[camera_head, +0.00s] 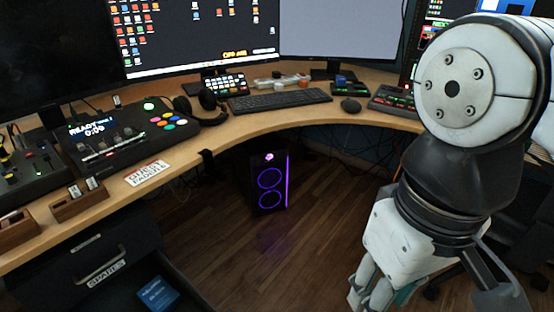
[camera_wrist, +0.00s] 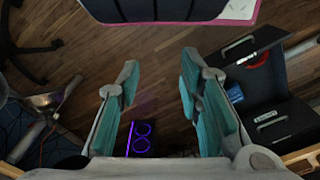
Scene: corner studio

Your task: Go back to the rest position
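My arm hangs at the right of the head view, with my gripper (camera_head: 374,290) low over the wooden floor and partly cut off by the bottom edge. In the wrist view my gripper (camera_wrist: 160,78) has its two teal-padded fingers spread wide apart. Nothing is between them, only floor behind. The gripper is clear of the curved desk (camera_head: 290,118).
A PC tower (camera_head: 268,182) with purple rings stands under the desk. At lower left is a drawer cabinet (camera_head: 85,245), its lower drawer open with a blue box (camera_head: 157,293) inside. Monitors, a keyboard (camera_head: 279,100) and control panels sit on the desk. The middle floor is clear.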

